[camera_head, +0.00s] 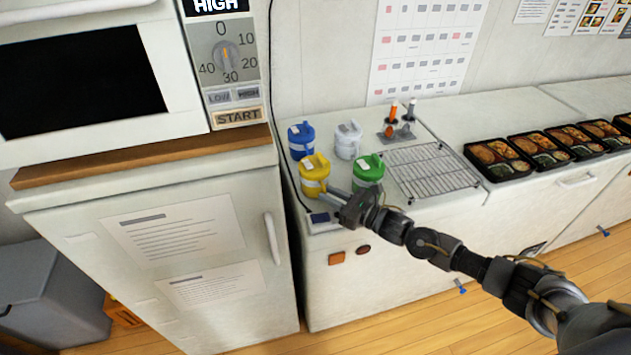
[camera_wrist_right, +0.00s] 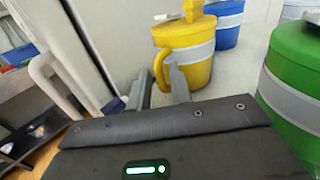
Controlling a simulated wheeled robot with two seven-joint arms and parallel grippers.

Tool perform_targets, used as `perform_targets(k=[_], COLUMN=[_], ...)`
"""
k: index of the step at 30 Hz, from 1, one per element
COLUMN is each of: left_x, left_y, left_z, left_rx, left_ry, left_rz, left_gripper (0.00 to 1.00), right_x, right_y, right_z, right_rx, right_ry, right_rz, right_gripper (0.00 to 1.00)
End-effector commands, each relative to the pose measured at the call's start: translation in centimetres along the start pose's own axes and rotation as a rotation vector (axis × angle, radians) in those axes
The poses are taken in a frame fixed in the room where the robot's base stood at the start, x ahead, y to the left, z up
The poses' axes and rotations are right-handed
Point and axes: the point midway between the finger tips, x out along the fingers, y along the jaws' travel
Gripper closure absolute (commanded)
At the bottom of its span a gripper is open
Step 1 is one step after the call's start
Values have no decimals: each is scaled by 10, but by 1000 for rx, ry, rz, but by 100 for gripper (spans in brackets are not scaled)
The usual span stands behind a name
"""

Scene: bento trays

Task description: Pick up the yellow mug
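The yellow mug (camera_head: 314,175) stands upright on the white counter, front left of a group of mugs. In the right wrist view the yellow mug (camera_wrist_right: 190,55) is just beyond my fingertips, with its handle on the left side. My right gripper (camera_head: 327,196) reaches in from the right, low in front of the yellow mug. In the right wrist view my right gripper (camera_wrist_right: 158,82) is open, and the mug's handle appears between its two fingers. I cannot tell whether they touch it. My left gripper is not in view.
A green mug (camera_head: 368,170) stands close to the right, a blue mug (camera_head: 301,140) and a white mug (camera_head: 348,140) behind. A wire rack (camera_head: 430,170) lies to the right, with several bento trays (camera_head: 500,158) beyond. A tall white cabinet (camera_head: 170,240) borders the left.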

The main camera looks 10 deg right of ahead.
Motion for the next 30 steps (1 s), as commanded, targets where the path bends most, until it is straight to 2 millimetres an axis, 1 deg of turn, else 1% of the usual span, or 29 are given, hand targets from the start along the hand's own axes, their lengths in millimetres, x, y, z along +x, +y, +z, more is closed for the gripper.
perform_targets(k=[1,4,5,20,25,28,30], left_x=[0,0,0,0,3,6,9], left_y=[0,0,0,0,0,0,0], left_z=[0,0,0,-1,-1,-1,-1], left_rx=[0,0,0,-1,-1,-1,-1], left_ry=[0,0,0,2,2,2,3], left_rz=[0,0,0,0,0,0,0], left_gripper=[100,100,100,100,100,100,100], right_x=[0,0,0,0,0,0,-7], right_y=[0,0,0,-1,-1,-1,5], right_z=[0,0,0,5,18,34,43], right_rx=[0,0,0,-2,-2,-5,-3], right_ry=[0,0,0,-6,-8,-9,-8], right_rz=[0,0,0,-1,0,0,2], right_gripper=[86,99,100,100,100,100,100])
